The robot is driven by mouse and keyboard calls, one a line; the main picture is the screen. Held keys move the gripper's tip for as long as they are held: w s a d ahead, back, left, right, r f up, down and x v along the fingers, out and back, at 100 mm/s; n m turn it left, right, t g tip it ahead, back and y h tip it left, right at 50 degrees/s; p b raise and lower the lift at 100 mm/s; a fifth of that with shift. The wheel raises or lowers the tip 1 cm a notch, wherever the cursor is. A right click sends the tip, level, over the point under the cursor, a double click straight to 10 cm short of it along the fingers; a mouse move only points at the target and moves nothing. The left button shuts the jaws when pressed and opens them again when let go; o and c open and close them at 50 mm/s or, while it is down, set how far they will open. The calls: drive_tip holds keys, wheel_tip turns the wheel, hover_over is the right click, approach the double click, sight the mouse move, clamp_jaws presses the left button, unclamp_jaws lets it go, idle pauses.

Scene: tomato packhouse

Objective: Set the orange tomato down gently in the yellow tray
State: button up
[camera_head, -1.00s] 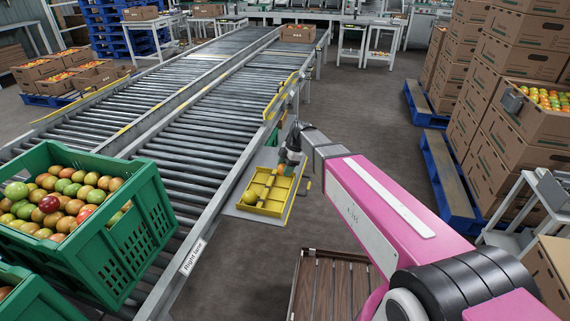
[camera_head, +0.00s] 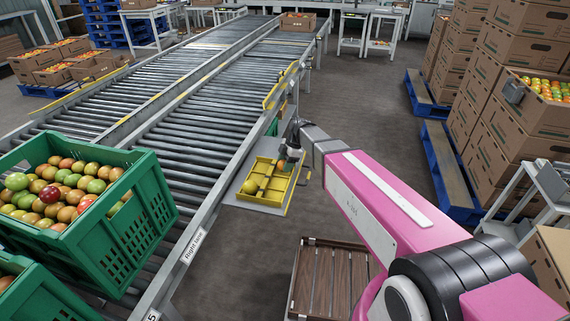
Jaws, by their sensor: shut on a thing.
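The yellow tray (camera_head: 263,201) lies on a grey shelf beside the roller conveyor, near the middle of the camera_head view. A round yellowish tomato (camera_head: 250,186) lies in its left part. My gripper (camera_head: 285,161) is over the tray's far right part, pointing down, and is shut on the orange tomato (camera_head: 283,164). The tomato shows only as a small orange patch, mostly hidden by my gripper. I cannot tell whether it touches the tray floor.
Roller conveyors (camera_head: 205,95) run along the left. A green crate (camera_head: 150,195) full of tomatoes stands at the left front. A slatted wooden surface (camera_head: 330,285) is below my arm. Stacked cartons (camera_head: 500,120) and blue pallets (camera_head: 447,175) stand at the right.

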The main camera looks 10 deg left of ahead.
drive_tip(key=shift+f, duration=0.4)
drive_tip(key=o, duration=0.8)
drive_tip(key=c, duration=0.3)
drive_tip(key=shift+r, duration=0.15)
drive_tip(key=shift+c, duration=0.2)
drive_tip(key=shift+r, duration=3.4)
drive_tip(key=s+d+f+m+h, duration=0.1)
drive_tip(key=s+d+m, duration=0.2)
drive_tip(key=d+m, duration=0.5)
drive_tip(key=s+d+f+m+t+h, duration=0.1)
drive_tip(key=s+d+m, duration=0.3)
drive_tip(key=d+m, duration=0.4)
drive_tip(key=s+d+f+m+t+h, duration=0.1)
drive_tip(key=d+m, duration=0.7)
drive_tip(key=d, duration=1.1)
drive_tip(key=s+f+h, duration=0.1)
drive_tip(key=s+f, duration=0.1)
drive_tip(key=s, duration=0.1)
drive_tip(key=shift+s+d+f, duration=0.2)
drive_tip(key=shift+s+d, duration=0.05)
drive_tip(key=shift+d, duration=0.05)
